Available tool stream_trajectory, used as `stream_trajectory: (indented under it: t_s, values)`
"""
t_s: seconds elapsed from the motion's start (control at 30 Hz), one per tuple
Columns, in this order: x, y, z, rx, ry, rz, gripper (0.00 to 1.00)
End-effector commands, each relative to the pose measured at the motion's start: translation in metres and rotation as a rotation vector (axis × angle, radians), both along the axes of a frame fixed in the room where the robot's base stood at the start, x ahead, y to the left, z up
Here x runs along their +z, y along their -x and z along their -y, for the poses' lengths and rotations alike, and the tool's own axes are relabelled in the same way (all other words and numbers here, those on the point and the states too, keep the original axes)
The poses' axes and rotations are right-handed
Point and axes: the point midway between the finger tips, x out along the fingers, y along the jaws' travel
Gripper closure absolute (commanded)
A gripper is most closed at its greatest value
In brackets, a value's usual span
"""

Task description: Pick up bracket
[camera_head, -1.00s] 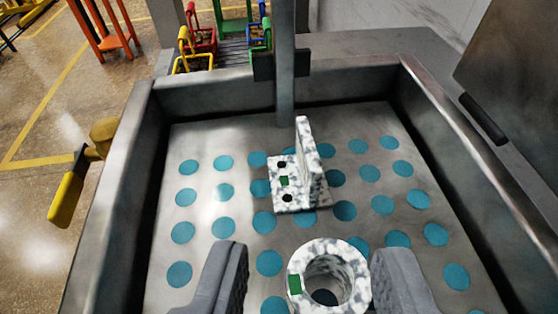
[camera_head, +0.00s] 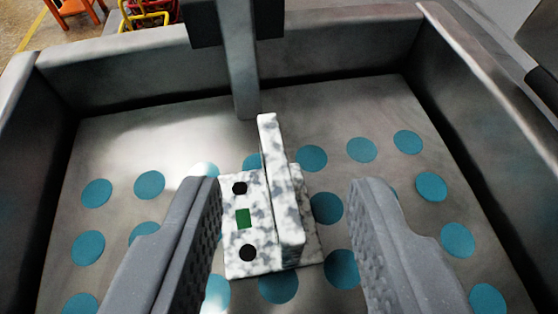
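The bracket (camera_head: 284,205) is a white and grey mottled piece with a flat base and an upright plate. Its base shows two dark holes and a green square mark. It stands on the tray floor with the teal dots. My gripper (camera_head: 285,188) is open, with one grey finger to the left of the bracket and one to the right. The left finger is close to the base's left edge and overlaps it in the picture; I cannot tell whether they touch. A wider gap shows on the right side.
The metal tray (camera_head: 170,77) has raised walls at the back, left and right. A grey vertical post (camera_head: 238,60) stands just behind the bracket. Coloured racks (camera_head: 150,14) are beyond the back wall. The tray floor is clear on both sides.

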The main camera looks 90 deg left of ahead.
Motion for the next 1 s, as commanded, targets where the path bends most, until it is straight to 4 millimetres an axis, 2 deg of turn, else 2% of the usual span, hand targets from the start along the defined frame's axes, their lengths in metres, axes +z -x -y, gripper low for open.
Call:
stream_trajectory:
  t_s: [0.13, 0.4, 0.43, 0.57, 1.0]
  values:
    - [-0.0048, 0.0007, -0.0091, 0.001, 0.001, 0.000, 0.62]
    - [-0.0055, 0.0006, -0.0105, 0.000, 0.001, 0.001, 0.62]
    - [-0.0055, 0.0006, -0.0105, 0.000, 0.001, 0.001, 0.65]
    - [-0.0055, 0.0007, -0.0107, 0.000, 0.001, 0.001, 1.00]
    - [-0.0002, 0.0005, -0.0109, 0.001, 0.001, 0.002, 1.00]
